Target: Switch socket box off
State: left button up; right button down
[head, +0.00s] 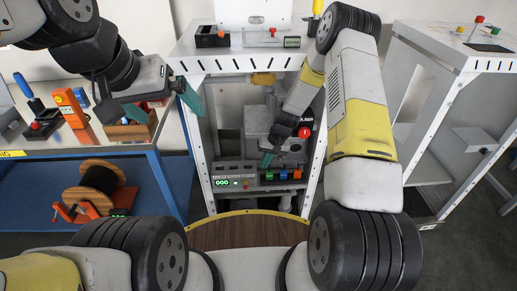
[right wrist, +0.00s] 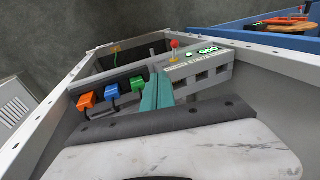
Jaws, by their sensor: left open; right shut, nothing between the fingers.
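The socket box (head: 236,170) is a grey strip low in the white frame. Its display (head: 222,182) is lit with green digits and shows in the right wrist view (right wrist: 208,51). Beside the display, a red-topped switch (right wrist: 175,45) sticks up. Green, blue and orange plugs sit along the box; the blue plug (right wrist: 111,92) and orange plug (right wrist: 86,101) show clearly in the right wrist view. My right gripper (head: 266,160) is shut and empty just above the box, its teal fingertips (right wrist: 157,92) near the green plug and switch. My left gripper (head: 162,105) is open and empty, left of the frame.
A grey machine (head: 258,122) and a red knob (head: 304,132) are inside the frame near my right arm. A blue-framed bench (head: 60,150) with tools and a cable reel (head: 98,180) stands left. Another white frame (head: 450,45) stands right.

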aim_at(245, 186)
jog(key=x, duration=0.3)
jog(key=a+x, duration=0.1)
jog(key=x, duration=0.2)
jog(key=s+x, duration=0.1)
jog(key=x, duration=0.2)
jog(key=shift+s+a+r, duration=0.1)
jog(key=shift+a, duration=0.25)
jog(key=shift+s+a+f, duration=0.3)
jog(key=shift+a, duration=0.35)
jog(key=shift+s+f+t, duration=0.3)
jog(key=shift+s+t, duration=0.15)
jog(key=shift+t, duration=0.35)
jog(key=s+f, duration=0.1)
jog(key=s+f+t, duration=0.1)
jog(key=shift+f, duration=0.4)
jog(key=shift+r, duration=0.1)
